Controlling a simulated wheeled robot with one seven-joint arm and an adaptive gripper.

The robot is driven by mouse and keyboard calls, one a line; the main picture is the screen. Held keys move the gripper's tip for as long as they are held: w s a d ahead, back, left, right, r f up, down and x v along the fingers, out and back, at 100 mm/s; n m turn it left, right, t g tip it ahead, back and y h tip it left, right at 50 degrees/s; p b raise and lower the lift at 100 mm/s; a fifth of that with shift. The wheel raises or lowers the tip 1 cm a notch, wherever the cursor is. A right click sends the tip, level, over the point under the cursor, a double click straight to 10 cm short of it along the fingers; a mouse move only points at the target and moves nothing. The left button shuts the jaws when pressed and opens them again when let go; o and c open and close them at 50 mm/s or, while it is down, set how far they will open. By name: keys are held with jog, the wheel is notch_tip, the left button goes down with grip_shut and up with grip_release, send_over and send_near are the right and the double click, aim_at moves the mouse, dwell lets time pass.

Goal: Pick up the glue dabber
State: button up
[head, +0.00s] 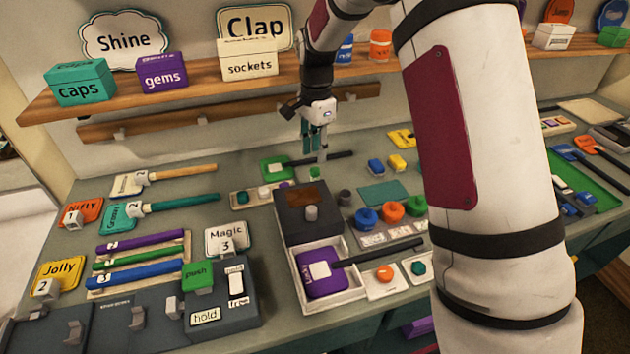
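My gripper (315,150) hangs pointing down over the back middle of the bench in the head view, near the black handle of a green paddle (272,168). Its fingers are small and partly overlap, so their opening is unclear. No label marks a glue dabber, and I cannot tell for sure which thing it is. A dark box (298,230) with a brown patch on top stands in front of my gripper, with a small grey knob (311,213) at its front. A small green piece (314,174) lies just below my gripper.
A white tray (345,293) holds a purple paddle (322,272) in front of the dark box. Blue, orange and green round pots (391,211) stand right of it. Colored rods lie on a rack (183,240) at left. A shelf (200,77) runs behind. My arm hides part of the right side.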

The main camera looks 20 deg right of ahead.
aim_at(315, 170)
notch_tip(315, 170, down, 8)
jog(key=shift+w+f+p, duration=0.15)
jog(key=shift+f+p, duration=0.05)
jog(key=shift+p, duration=0.5)
grip_shut()
